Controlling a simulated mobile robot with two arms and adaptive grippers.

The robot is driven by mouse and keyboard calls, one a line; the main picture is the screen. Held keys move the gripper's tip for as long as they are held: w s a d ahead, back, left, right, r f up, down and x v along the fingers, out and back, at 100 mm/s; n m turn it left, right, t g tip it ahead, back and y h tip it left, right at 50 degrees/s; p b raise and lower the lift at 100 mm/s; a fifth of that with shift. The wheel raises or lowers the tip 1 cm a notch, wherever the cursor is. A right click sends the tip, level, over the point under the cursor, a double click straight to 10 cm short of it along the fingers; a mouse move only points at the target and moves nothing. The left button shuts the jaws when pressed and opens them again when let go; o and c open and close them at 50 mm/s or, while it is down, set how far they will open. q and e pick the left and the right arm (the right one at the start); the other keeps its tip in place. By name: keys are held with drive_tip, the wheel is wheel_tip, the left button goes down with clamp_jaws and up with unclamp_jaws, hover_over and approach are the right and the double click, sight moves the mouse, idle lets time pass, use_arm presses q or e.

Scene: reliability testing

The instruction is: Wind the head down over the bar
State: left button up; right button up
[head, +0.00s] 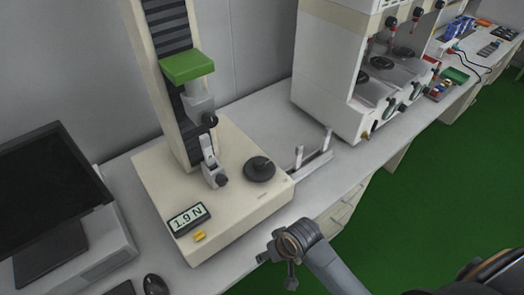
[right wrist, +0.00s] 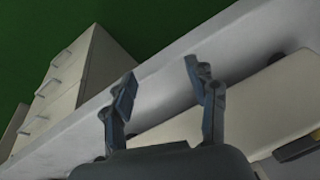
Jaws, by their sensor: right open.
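The test machine's head (head: 198,104), grey under a green cap (head: 187,67), sits partway up the tall column (head: 150,30). Below it a small metal fixture (head: 213,165) stands on the cream base (head: 155,185); I cannot tell whether it holds the bar. A round black knob (head: 259,169) is on the base, right of the fixture. The display (head: 188,219) reads 1.9 N. My right gripper (head: 287,248) is in front of the base's right corner, apart from the knob. In the right wrist view its fingers (right wrist: 160,75) are spread and empty. My left gripper is out of view.
A metal bracket with two uprights (head: 315,162) is at the base's right side. A monitor (head: 45,190) and a mouse (head: 155,284) are on the left. A tall cream apparatus (head: 325,70) stands behind right. Drawers (right wrist: 62,80) are under the bench edge.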

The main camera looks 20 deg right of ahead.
drive_tip(key=shift+m+g, duration=0.6)
drive_tip(key=shift+g, duration=0.1)
drive_tip(key=w+a+r, duration=0.2)
drive_tip(key=w+r, duration=0.1)
drive_tip(key=r, duration=0.1)
drive_tip(key=w+a+r+p, duration=0.1)
drive_tip(key=w+r, duration=0.2)
drive_tip(key=r, duration=0.2)
drive_tip(key=w+a+r+p, duration=0.1)
drive_tip(key=w+a+r, duration=0.1)
drive_tip(key=w+r, duration=0.2)
drive_tip(key=shift+a+r, duration=0.2)
drive_tip(key=shift+a, duration=0.15)
drive_tip(key=w+d+r+m, duration=0.2)
drive_tip(key=w+d+r, duration=0.1)
drive_tip(key=w+r, duration=0.3)
wheel_tip(320, 180, up, 10)
drive_tip(key=m+g+h, duration=0.1)
drive_tip(key=m+h, duration=0.1)
drive_tip(key=m, duration=0.3)
hover_over(259, 160)
wheel_tip(259, 160, down, 14)
drive_tip(key=p, duration=0.3)
drive_tip(key=c, duration=1.2)
